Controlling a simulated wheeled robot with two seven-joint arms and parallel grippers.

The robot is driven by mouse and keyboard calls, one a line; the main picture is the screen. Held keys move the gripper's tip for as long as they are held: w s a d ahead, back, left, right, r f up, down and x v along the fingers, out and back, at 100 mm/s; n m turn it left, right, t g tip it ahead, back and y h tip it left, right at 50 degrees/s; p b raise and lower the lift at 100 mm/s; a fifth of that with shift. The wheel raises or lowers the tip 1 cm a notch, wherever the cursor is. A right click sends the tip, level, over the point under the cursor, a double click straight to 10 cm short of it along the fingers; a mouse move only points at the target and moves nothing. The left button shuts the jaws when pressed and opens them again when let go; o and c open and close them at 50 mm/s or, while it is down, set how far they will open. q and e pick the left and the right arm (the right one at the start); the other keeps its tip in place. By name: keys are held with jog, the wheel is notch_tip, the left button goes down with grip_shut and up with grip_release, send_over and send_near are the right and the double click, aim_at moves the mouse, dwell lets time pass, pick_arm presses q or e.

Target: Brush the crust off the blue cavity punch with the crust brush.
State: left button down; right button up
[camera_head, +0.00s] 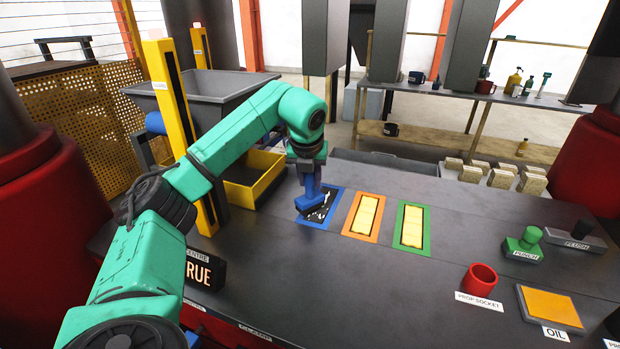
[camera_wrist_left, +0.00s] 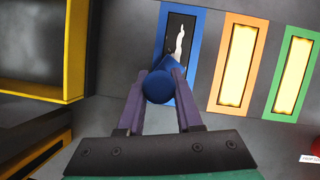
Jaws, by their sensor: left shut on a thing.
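My left gripper (camera_head: 309,172) points down over the blue cavity (camera_head: 338,196) and is shut on the blue crust brush (camera_head: 310,200). The brush head is low at the cavity's left side; I cannot tell if it touches the punch. In the left wrist view the brush's round handle end (camera_wrist_left: 158,87) sits between the two purple fingers. The blue-framed cavity (camera_wrist_left: 194,60) lies beyond it, with a dark face and a white crust patch (camera_wrist_left: 180,40). In the head view pale flecks show there too. The brush covers part of the cavity.
The orange-framed (camera_head: 363,216) and green-framed (camera_head: 411,226) cavities hold yellow fill. A yellow bin (camera_head: 255,185) and yellow post (camera_head: 180,120) stand left of the brush. A red prop socket (camera_head: 480,279), green punch button (camera_head: 525,245) and oil pad (camera_head: 550,306) are at right.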

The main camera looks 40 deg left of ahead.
pick_arm(q)
jog(key=shift+f+b, duration=0.4)
jog(key=shift+f, duration=0.3)
jog(key=shift+r, duration=0.1)
